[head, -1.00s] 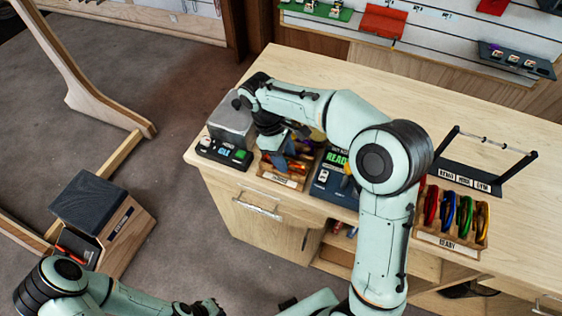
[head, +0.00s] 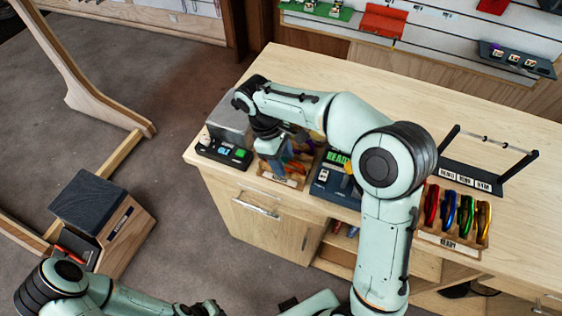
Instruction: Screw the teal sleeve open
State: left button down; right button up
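My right gripper (head: 274,163) points down over the wooden tray (head: 282,182) of coloured carabiners at the counter's front left. Its fingers cover part of the tray, and I cannot tell whether they are open, shut or touching anything. Orange and purple carabiners (head: 302,160) show beside the fingers. I cannot make out a teal sleeve; it may be hidden behind the gripper or too small to see. My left gripper (head: 207,308) is low at the bottom edge, away from the counter, partly cut off, and its fingers are unclear.
A dark panel with a green button (head: 223,151) and a grey box (head: 229,118) stand left of the tray. A rack of several carabiners (head: 449,244) and a black stand (head: 478,172) are further right. The counter's back is clear.

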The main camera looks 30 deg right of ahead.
aim_at(283, 158)
pick_arm(q)
jog(key=shift+f, duration=0.1)
pick_arm(e)
jog(key=shift+f, duration=0.1)
pick_arm(q)
jog(key=shift+s+f+b, duration=0.5)
jog(key=shift+s+f, duration=0.05)
jog(key=shift+f, duration=0.05)
pick_arm(e)
jog(key=shift+f, duration=1.35)
pick_arm(q)
jog(key=shift+w+r, duration=0.1)
pick_arm(e)
jog(key=shift+w+d+r+p, duration=0.15)
jog(key=shift+w+d+p, duration=0.15)
jog(key=shift+p, duration=0.1)
jog(key=shift+w+d, duration=0.15)
pick_arm(q)
jog(key=shift+w+r, duration=0.4)
jog(key=shift+r, duration=0.05)
pick_arm(e)
jog(key=shift+w, duration=0.1)
